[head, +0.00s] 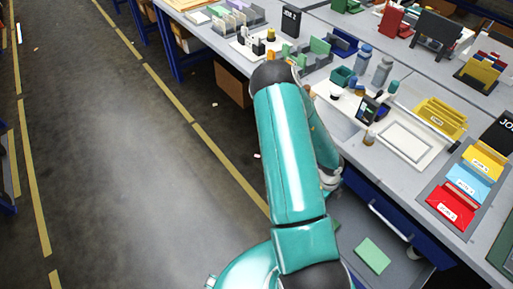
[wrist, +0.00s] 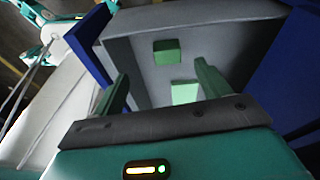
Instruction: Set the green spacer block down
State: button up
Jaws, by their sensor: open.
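My gripper (wrist: 161,72) is open in the wrist view, its two green fingers spread above an open grey drawer (wrist: 125,50). Two green blocks show in the drawer in the wrist view. One green block (wrist: 184,93) appears between the fingers, close to the gripper's dark edge, which may hide part of it. The other green block (wrist: 167,50) is beyond the fingertips. Neither block is visibly gripped. In the head view a flat green block (head: 372,255) lies in the open drawer (head: 405,268). My arm hides the gripper there.
The workbench (head: 480,235) above the drawer holds red, blue and yellow bins (head: 465,181), a yellow tray (head: 440,117), a white framed board (head: 405,141) and small bottles. A blue drawer front (head: 386,210) with a handle is beside the open drawer. The floor (head: 130,180) at left is clear.

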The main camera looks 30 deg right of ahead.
jog(key=w+a+r+n+t+y, duration=0.1)
jog(key=w+a+r+n+t, duration=0.1)
jog(key=w+a+r+n, duration=0.8)
jog(key=w+a+r+n+t+y, duration=0.2)
jog(key=w+a+r+n, duration=0.35)
jog(key=r, duration=0.95)
jog(key=s+a+r+n+t+h, duration=0.1)
jog(key=s+a+r+n+t, duration=0.1)
jog(key=s+a+r+n, duration=0.3)
jog(key=s+a+r+n+t+h, duration=0.1)
jog(key=s+a+r+n+t, duration=0.1)
jog(key=s+a+r+n, duration=0.4)
jog(key=a+r+n, duration=0.2)
jog(key=r+n, duration=0.1)
jog(key=r, duration=0.3)
jog(key=a+r+n, duration=0.3)
jog(key=r, duration=0.4)
jog(key=shift+n+h, duration=0.35)
jog(key=shift+h, duration=0.05)
